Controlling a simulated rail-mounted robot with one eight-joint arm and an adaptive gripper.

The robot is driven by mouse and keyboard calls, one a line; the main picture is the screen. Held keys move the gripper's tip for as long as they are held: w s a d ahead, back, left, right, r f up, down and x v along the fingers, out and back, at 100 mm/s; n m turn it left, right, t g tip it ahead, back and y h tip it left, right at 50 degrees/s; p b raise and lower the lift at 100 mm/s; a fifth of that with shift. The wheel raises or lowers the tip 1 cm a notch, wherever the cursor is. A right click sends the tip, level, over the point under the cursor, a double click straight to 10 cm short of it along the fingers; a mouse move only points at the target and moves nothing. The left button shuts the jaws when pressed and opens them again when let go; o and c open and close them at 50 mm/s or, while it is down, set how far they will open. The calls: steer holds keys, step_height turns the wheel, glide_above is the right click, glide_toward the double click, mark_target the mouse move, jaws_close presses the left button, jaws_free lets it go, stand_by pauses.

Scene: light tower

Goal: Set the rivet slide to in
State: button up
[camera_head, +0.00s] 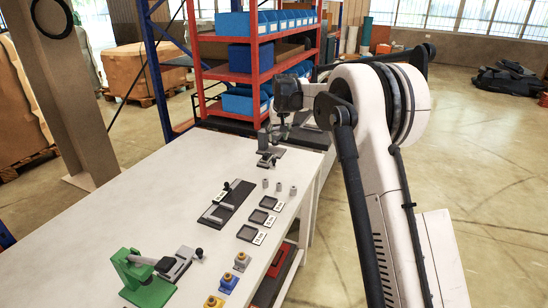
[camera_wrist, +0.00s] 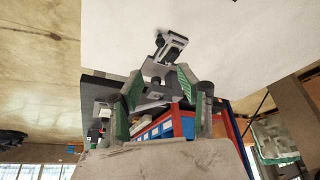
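Which part is the rivet slide I cannot tell for sure, as the labels are too small to read. A green press (camera_head: 137,275) stands at the near left of the table, with a grey slide block (camera_head: 178,264) and black knob on its right. A long dark slide plate (camera_head: 228,205) with a grey bar lies mid-table. A small grey and black fixture (camera_head: 269,159) stands at the far end. My gripper (camera_head: 279,135) is above that end, close to the fixture. In the wrist view my gripper (camera_wrist: 160,84) has its fingers apart, and a small grey and black device (camera_wrist: 168,46) shows beyond them.
The white table (camera_head: 110,205) has free room on its left. Dark square trays (camera_head: 260,217), grey cylinders (camera_head: 279,187) and yellow and blue blocks (camera_head: 229,282) line the right side. A red shelf rack (camera_head: 255,60) with blue bins stands behind the table.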

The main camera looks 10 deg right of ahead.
mark_target(274, 159)
steer(key=x, duration=1.6)
steer(key=shift+w, duration=0.35)
jaws_close()
